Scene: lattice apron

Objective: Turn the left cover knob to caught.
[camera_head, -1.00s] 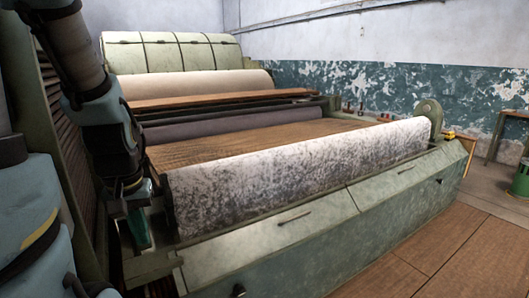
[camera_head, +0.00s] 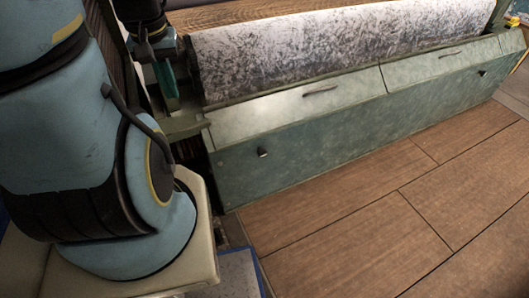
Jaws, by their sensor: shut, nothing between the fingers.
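The left cover knob (camera_head: 263,152) is a small dark knob on the green front panel (camera_head: 330,145), below the left cover (camera_head: 270,108). It stands out from the panel; its exact turn is too small to read. My gripper (camera_head: 154,50) is dark and shows small at the upper left, near the left end of the speckled roll. It is shut and empty, above and left of the knob and well apart from it. Its fingertips are hard to make out.
The right cover knob (camera_head: 482,72) is on the same panel. Bar handles sit on the left cover and the right cover (camera_head: 435,68). The speckled roll (camera_head: 340,45) lies behind. A teal part (camera_head: 166,78) stands near my gripper. The brown floor (camera_head: 370,215) in front is clear.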

